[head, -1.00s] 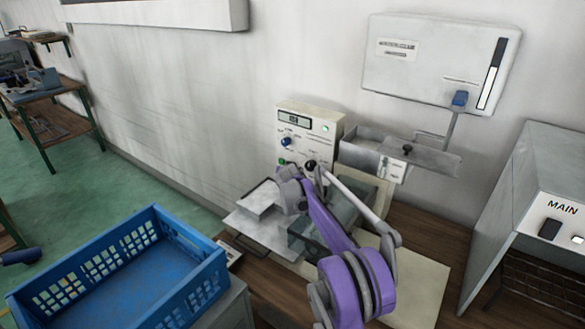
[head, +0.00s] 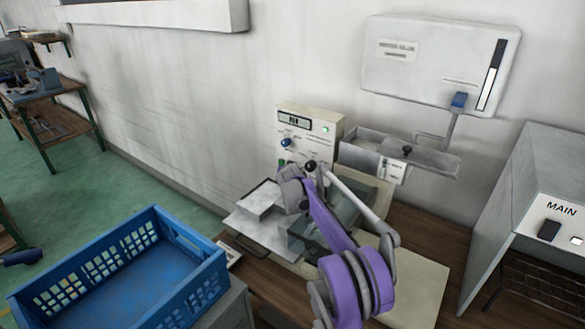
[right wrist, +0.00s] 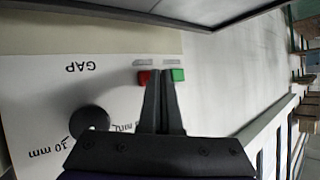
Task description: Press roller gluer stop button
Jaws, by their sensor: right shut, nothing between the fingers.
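The roller gluer (head: 330,125) is a cream machine on a wooden bench, with a display, a blue knob and a green button (head: 282,163) on its front panel. My purple right arm reaches to this panel; its fingertips are hidden in the head view. In the right wrist view, my right gripper (right wrist: 164,76) is shut and empty. Its tips point at the panel between the red stop button (right wrist: 145,78) and the green button (right wrist: 178,74), overlapping the red one's edge. I cannot tell whether they touch.
A blue crate (head: 215,275) stands at the front left. A grey box marked MAIN (head: 535,185) stands at the right. A metal tray (head: 425,160) juts out beside the gluer panel. A white wall box (head: 440,60) hangs above. A black gap knob (right wrist: 90,122) is near the gripper.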

